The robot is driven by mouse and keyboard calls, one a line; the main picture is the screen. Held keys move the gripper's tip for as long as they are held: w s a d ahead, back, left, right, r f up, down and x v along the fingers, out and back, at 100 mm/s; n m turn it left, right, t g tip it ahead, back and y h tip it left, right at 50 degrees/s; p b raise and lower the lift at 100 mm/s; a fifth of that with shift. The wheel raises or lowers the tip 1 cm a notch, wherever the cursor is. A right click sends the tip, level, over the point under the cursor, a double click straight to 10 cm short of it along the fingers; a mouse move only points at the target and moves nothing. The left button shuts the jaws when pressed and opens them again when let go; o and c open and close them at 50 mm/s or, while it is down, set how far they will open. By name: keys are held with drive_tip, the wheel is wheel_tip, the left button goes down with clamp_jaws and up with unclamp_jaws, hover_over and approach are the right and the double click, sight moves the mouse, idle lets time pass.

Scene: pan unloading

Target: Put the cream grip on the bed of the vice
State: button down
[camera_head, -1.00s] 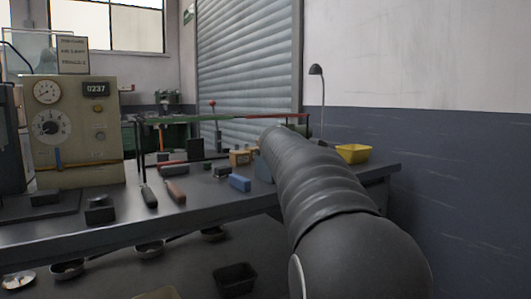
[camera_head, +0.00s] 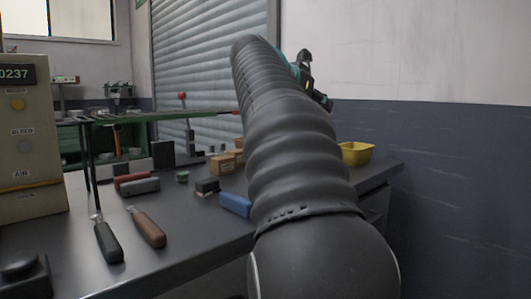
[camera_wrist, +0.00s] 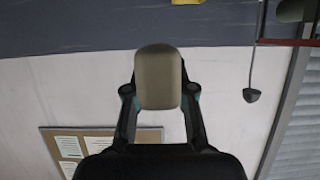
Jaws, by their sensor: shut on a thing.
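In the wrist view my gripper (camera_wrist: 160,92) is shut on the cream grip (camera_wrist: 160,75), a rounded tan block held between the two fingers. The wrist picture is upside down, with wall behind the grip. In the head view my arm reaches up and away, and part of my gripper (camera_head: 318,97) shows past its far end, at the right, in front of the wall. The grip cannot be made out there. I cannot pick out the vice with certainty; the arm hides part of the bench.
The dark bench (camera_head: 188,240) holds two handled tools, a blue block (camera_head: 235,204), cardboard boxes (camera_head: 224,164), a black block (camera_head: 163,154) and a yellow bin (camera_head: 355,153). A beige gauge panel (camera_head: 28,150) stands at left. A green bench (camera_head: 128,142) stands behind.

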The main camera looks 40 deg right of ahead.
drive_tip(key=w+a+f, duration=0.2)
drive_tip(key=w+a+f+b, duration=0.1)
drive_tip(key=w+a+f, duration=0.1)
drive_tip(key=w, duration=0.1)
drive_tip(key=w+a+f+b, duration=0.1)
drive_tip(key=w+a+f, duration=0.1)
drive_tip(key=w, duration=0.1)
drive_tip(key=shift+a+f, duration=0.2)
drive_tip(key=shift+a, duration=0.15)
drive_tip(key=shift+f+b, duration=1.15)
drive_tip(key=shift+f, duration=0.85)
drive_tip(key=shift+f, duration=0.2)
drive_tip(key=c, duration=1)
unclamp_jaws()
drive_tip(key=shift+a+r, duration=0.15)
drive_tip(key=shift+r, duration=0.1)
drive_tip(key=p+v, duration=0.2)
drive_tip(key=v, duration=0.9)
drive_tip(key=shift+a+r, duration=0.1)
drive_tip(key=shift+a, duration=0.25)
